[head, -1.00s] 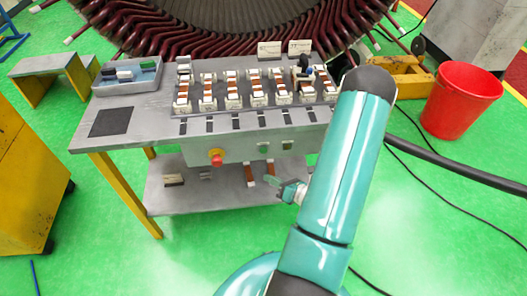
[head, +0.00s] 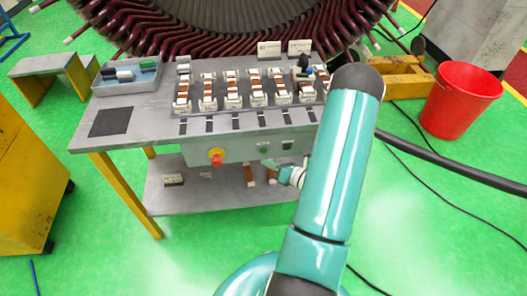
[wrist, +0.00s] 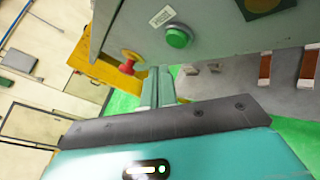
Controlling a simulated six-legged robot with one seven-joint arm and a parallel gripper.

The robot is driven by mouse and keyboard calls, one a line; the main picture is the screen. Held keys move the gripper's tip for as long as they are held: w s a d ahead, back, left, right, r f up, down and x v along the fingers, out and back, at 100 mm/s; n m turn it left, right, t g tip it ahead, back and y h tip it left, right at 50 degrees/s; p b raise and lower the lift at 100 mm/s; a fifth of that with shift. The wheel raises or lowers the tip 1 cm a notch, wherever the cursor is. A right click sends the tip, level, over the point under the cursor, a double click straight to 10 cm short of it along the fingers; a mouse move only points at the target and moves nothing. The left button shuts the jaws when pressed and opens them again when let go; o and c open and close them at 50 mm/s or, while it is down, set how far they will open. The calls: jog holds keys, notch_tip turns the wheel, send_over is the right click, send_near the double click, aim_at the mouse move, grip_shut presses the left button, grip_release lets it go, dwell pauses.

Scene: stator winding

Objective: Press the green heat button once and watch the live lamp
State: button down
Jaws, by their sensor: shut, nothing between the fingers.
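The green button (head: 264,150) is on the front panel of the grey bench. In the wrist view it shows as a round green cap (wrist: 178,37) beside a small white label. My gripper (head: 268,163) is shut and empty, just below the button in the head view. In the wrist view its fingertips (wrist: 159,72) are apart from the button in the picture; the remaining depth is hard to judge. A dark square fitting (head: 288,146) right of the button, perhaps the live lamp, is cut off at the top of the wrist view (wrist: 264,4); I cannot tell whether it is lit.
A red mushroom knob on yellow (head: 216,158) is on the panel left of the button. The lower shelf (head: 205,192) lies below my gripper. Coil parts and a grey tray (head: 125,88) sit on the bench top. A red bucket (head: 460,100) stands right.

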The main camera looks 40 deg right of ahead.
jog(key=shift+w+d, duration=0.55)
jog(key=shift+w, duration=0.2)
jog(key=shift+w+d, duration=0.1)
jog(key=shift+w, duration=0.05)
dwell(1.4)
jog(key=shift+w+d, duration=0.15)
jog(key=shift+w, duration=0.05)
jog(key=shift+w+d, duration=0.2)
jog(key=shift+w, duration=0.1)
dwell(1.2)
jog(key=shift+s+a, duration=0.45)
jog(key=shift+s, duration=0.2)
jog(key=shift+s, duration=0.1)
jog(key=shift+s+a, duration=0.7)
jog(key=shift+s, duration=0.3)
jog(key=shift+s+a, duration=0.7)
jog(key=shift+s, duration=0.3)
jog(key=shift+r, duration=0.1)
